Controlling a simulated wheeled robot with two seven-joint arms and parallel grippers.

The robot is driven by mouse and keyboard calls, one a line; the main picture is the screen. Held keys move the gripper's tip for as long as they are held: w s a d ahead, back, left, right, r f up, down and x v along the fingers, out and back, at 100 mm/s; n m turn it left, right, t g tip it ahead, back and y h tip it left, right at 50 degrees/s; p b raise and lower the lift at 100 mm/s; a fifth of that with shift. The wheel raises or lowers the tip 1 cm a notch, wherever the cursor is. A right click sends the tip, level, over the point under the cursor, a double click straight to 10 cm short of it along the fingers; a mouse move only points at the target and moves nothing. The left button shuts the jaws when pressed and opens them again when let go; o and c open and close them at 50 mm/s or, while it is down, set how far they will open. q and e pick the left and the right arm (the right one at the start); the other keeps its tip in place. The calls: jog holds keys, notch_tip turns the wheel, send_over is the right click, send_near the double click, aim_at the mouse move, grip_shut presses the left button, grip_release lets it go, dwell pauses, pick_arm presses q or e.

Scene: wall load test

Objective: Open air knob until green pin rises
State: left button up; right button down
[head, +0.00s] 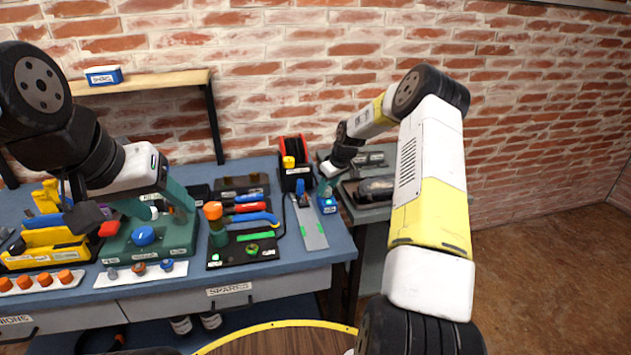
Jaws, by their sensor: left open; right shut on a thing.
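A green bench device (178,236) stands on the left of the blue bench, with a round blue knob (144,235) on its front. I cannot make out a green pin. My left gripper (88,216) is dark and open, left of the blue knob and apart from it; its arm covers part of the device. My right gripper (328,174) is far off at the bench's right end. It is shut on a small teal piece (325,188) above a labelled blue block (327,206); whether the two are joined is unclear.
A black tray (225,263) with an orange-topped green cylinder (216,224) lies right of the device. A white strip with small knobs (140,273) lies in front. Yellow holders (40,240) crowd the left. A red and black bin (294,162) stands near my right gripper. A shelf (150,83) hangs above.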

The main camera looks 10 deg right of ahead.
aim_at(334, 199)
jog(key=shift+n+g+y, duration=0.3)
jog(key=shift+n+g, duration=0.1)
jog(key=shift+n, duration=0.7)
jog(key=shift+d, duration=0.1)
jog(key=c, duration=0.9)
grip_release()
jog(key=v, duration=0.7)
jog(key=shift+d+r, duration=0.15)
jog(key=shift+r, duration=0.2)
jog(key=shift+s, duration=0.1)
